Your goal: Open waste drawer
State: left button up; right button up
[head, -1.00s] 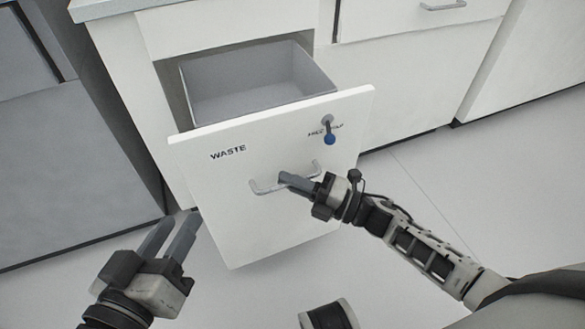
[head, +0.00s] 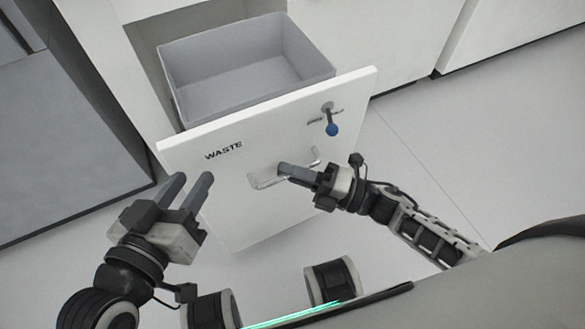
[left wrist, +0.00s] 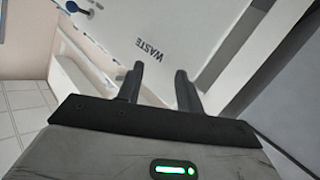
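The waste drawer (head: 268,190) stands pulled out from the cabinet. Its white front has the word WASTE, a bar handle and a blue-knobbed latch, and its grey bin (head: 245,75) is open and empty. My right gripper (head: 283,170) is at the drawer handle (head: 268,182), its fingers closed together around the bar's middle. My left gripper (head: 190,186) is open and empty, its fingers apart, left of the drawer front. In the left wrist view its fingers (left wrist: 158,82) point toward the drawer front (left wrist: 170,35), with nothing between them.
The white cabinet (head: 385,35) stands behind and to the right of the drawer. A grey unit (head: 60,140) stands at the left. The pale floor (head: 460,150) is clear on the right.

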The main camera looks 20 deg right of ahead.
jog(key=shift+o, duration=1.2)
pick_arm(q)
jog(key=shift+s+a+f+p, duration=0.15)
jog(key=shift+f+p, duration=0.15)
jog(key=shift+p, duration=0.3)
pick_arm(e)
jog(key=v, duration=1.6)
pick_arm(q)
jog(key=shift+r, duration=0.1)
jog(key=shift+r, duration=0.2)
